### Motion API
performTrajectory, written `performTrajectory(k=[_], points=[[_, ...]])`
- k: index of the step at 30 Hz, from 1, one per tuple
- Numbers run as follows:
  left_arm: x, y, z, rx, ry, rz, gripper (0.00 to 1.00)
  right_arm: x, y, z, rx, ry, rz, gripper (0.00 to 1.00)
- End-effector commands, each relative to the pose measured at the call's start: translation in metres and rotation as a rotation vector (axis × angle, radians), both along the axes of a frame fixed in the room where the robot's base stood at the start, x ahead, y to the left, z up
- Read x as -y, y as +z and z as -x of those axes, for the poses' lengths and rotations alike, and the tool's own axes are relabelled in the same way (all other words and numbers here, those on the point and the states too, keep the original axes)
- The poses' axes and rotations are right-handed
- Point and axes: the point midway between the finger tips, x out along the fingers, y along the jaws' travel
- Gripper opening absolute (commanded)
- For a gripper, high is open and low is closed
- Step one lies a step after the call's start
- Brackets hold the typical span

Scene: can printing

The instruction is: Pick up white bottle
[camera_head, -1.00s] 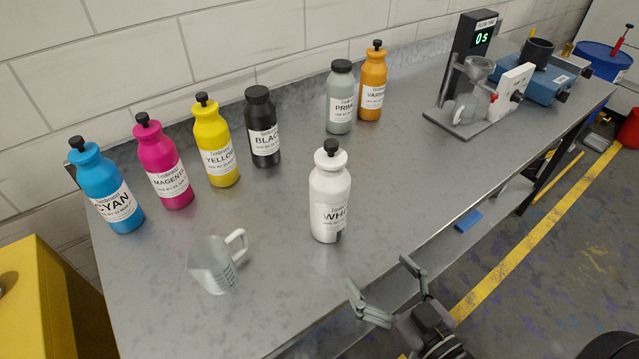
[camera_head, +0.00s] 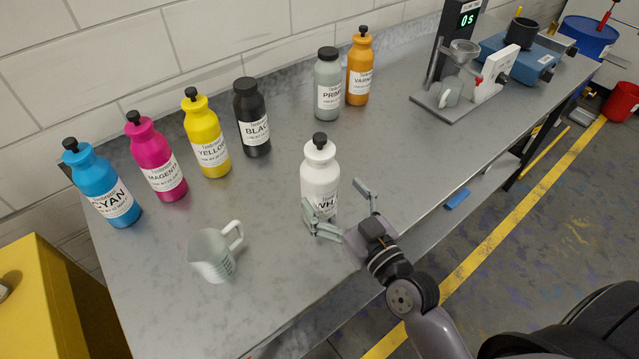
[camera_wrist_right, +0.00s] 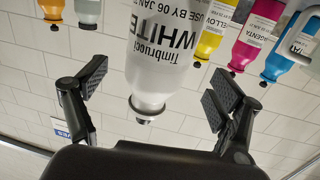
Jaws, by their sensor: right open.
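The white bottle (camera_head: 319,170) with a black cap stands upright on the grey table, its label partly hidden by a finger of my right gripper in the head view. My right gripper (camera_head: 343,212) is open at the bottle's near side, its fingers spread to either side of it. In the right wrist view, the white bottle (camera_wrist_right: 165,60) appears upside down between the two open fingers of the right gripper (camera_wrist_right: 155,105), with gaps on both sides. I cannot tell whether a finger touches it. My left gripper is not in view.
Cyan (camera_head: 103,188), magenta (camera_head: 157,160), yellow (camera_head: 207,137) and black (camera_head: 252,122) bottles stand behind and left. Primer (camera_head: 328,88) and varnish (camera_head: 360,72) bottles stand farther back. A measuring jug (camera_head: 211,257) is left of my gripper. A device with a display (camera_head: 455,65) stands at the right.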

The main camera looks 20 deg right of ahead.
Motion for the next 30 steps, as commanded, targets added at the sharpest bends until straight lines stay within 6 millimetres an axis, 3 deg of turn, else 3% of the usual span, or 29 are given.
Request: performTrajectory(k=[5,15,23,30], points=[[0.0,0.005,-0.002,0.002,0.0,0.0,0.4,-0.002,0.001,-0.011,0.001,0.0,-0.001,0.87],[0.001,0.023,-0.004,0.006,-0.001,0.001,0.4,-0.011,0.001,-0.054,0.001,0.0,-0.001,0.87],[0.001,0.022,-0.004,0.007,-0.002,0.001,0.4,-0.011,-0.001,-0.056,0.0,0.0,0.0,0.87],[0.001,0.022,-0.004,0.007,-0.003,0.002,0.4,-0.011,-0.001,-0.056,0.0,0.0,0.0,0.72]])
